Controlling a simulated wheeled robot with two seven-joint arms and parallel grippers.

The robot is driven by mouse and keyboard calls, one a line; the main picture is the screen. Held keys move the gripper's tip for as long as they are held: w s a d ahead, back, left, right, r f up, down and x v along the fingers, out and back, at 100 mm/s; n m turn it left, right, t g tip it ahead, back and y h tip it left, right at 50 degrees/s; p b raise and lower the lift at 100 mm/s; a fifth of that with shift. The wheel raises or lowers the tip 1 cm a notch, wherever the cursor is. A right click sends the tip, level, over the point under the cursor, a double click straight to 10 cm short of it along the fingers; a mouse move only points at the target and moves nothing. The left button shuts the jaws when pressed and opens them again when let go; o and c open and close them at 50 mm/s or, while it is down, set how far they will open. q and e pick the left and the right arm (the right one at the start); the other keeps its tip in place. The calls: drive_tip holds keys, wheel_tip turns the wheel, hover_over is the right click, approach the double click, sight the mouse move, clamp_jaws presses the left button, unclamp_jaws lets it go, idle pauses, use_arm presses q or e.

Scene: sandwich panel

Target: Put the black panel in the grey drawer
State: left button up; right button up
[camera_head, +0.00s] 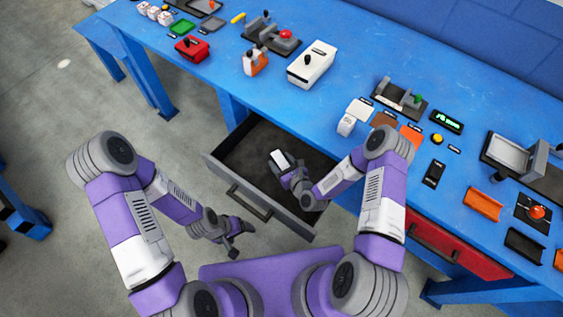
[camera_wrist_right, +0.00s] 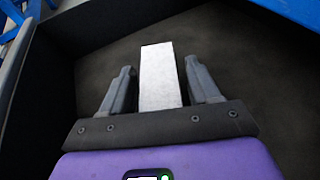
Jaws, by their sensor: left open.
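The grey drawer (camera_head: 221,172) stands open under the blue table, with a dark floor inside. My right gripper (camera_head: 284,163) reaches down into it. A pale rectangular panel (camera_wrist_right: 160,77) lies between its fingers; it looks white, also in the head view (camera_head: 281,158), and no black face shows. In the right wrist view my right gripper (camera_wrist_right: 162,88) has narrow gaps on both sides of this panel, so its fingers look open around it. My left gripper (camera_head: 239,242) is open and empty, outside the drawer in front of its handle. I cannot tell which piece is the black panel.
On the blue table (camera_head: 330,88) stand a white box (camera_head: 311,65), a red box (camera_head: 193,48) and several small fixtures. A black flat piece (camera_head: 434,174) and a black curved piece (camera_head: 524,245) lie at the right. A red drawer (camera_head: 457,250) is below. The drawer's left part is empty.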

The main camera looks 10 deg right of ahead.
drive_tip(key=shift+o, duration=0.7)
drive_tip(key=shift+r, duration=0.2)
drive_tip(key=p+v, duration=0.2)
drive_tip(key=v, duration=1)
